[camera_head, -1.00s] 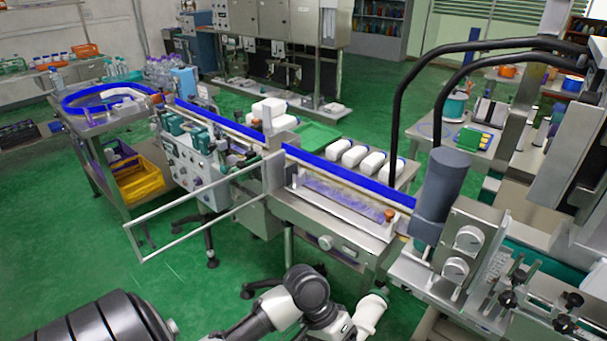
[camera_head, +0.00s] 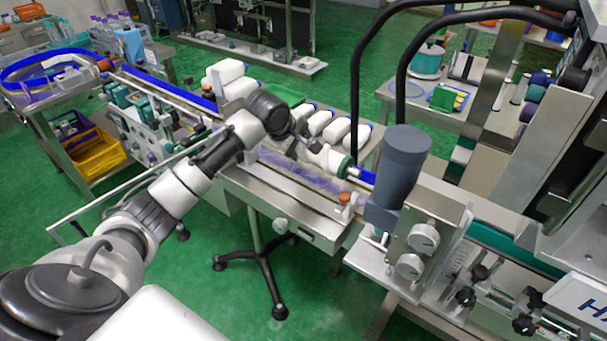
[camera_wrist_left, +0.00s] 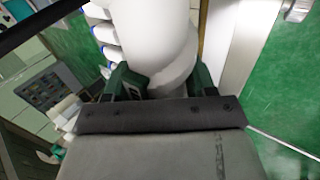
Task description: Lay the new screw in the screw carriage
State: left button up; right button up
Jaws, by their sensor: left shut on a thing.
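The new screw is a thick white cylinder with a stepped, spiral-like surface, in the left wrist view (camera_wrist_left: 155,35). My left gripper (camera_wrist_left: 155,85) is shut on it between green fingers. In the head view the white piece (camera_head: 329,158) at the end of my left arm appears to be this screw, held over or close above the conveyor machine. Its lower right end lies near an orange knob (camera_head: 345,198). I cannot clearly make out the screw carriage; a purple-tinted trough (camera_head: 300,178) lies along the machine below, partly hidden by my arm. My right gripper is not in view.
A grey motor cylinder (camera_head: 398,165) stands just right of the screw, with black hoses (camera_head: 355,85) arching above. A dialled control box (camera_head: 420,240) is at the right.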

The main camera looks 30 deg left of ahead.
pick_arm(q)
jog(key=shift+w+a+f+p, duration=0.1)
jog(key=shift+f+p, duration=0.05)
jog(key=shift+f, duration=1.45)
jog(key=shift+w+a+f+p, duration=0.1)
jog(key=shift+w+f+p, duration=0.05)
jog(key=shift+f, duration=1.5)
jog(key=shift+w+a+f+p, duration=0.1)
jog(key=shift+f+p, duration=0.05)
jog(key=shift+f, duration=1.45)
jog(key=shift+d, duration=0.1)
jog(key=o, duration=1.3)
jog(key=shift+f, duration=0.1)
jog(key=shift+o, duration=0.2)
jog(key=v, duration=1.2)
jog(key=shift+d, duration=0.15)
